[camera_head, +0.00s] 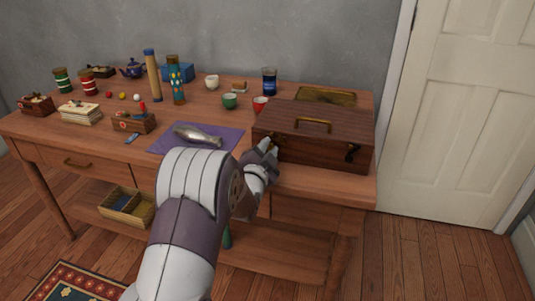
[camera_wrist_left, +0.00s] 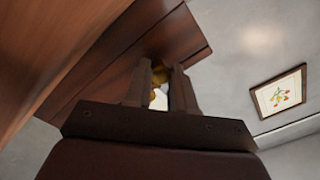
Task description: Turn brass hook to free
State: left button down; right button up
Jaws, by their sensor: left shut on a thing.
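A dark wooden case (camera_head: 318,128) with a brass handle on its lid stands at the right end of the table, its lid down. My left gripper (camera_head: 268,150) is at the left end of the case's front face. In the left wrist view my left gripper (camera_wrist_left: 162,90) is shut on a small brass piece (camera_wrist_left: 160,73), the brass hook, against the case's wooden face (camera_wrist_left: 125,75). The fingers hide most of the hook. A dark latch (camera_head: 352,152) shows at the right end of the front face. My right gripper is not in view.
A purple cloth (camera_head: 165,146) with a silvery object (camera_head: 198,134) lies left of the case. A red cup (camera_head: 260,104), a green cup (camera_head: 229,101) and a dark blue jar (camera_head: 269,81) stand behind. A brass tray (camera_head: 326,95) lies behind the case.

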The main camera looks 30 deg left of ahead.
pick_arm(q)
jog(key=shift+f+m+b, duration=0.1)
jog(key=shift+m+b, duration=0.55)
jog(key=shift+m, duration=0.95)
jog(key=c, duration=1)
grip_release()
jog(key=shift+o, duration=0.2)
jog(key=shift+s, duration=0.1)
jog(key=p+v, duration=0.2)
jog(key=v, duration=1)
jog(key=shift+s+d, duration=0.15)
jog(key=shift+s, duration=0.15)
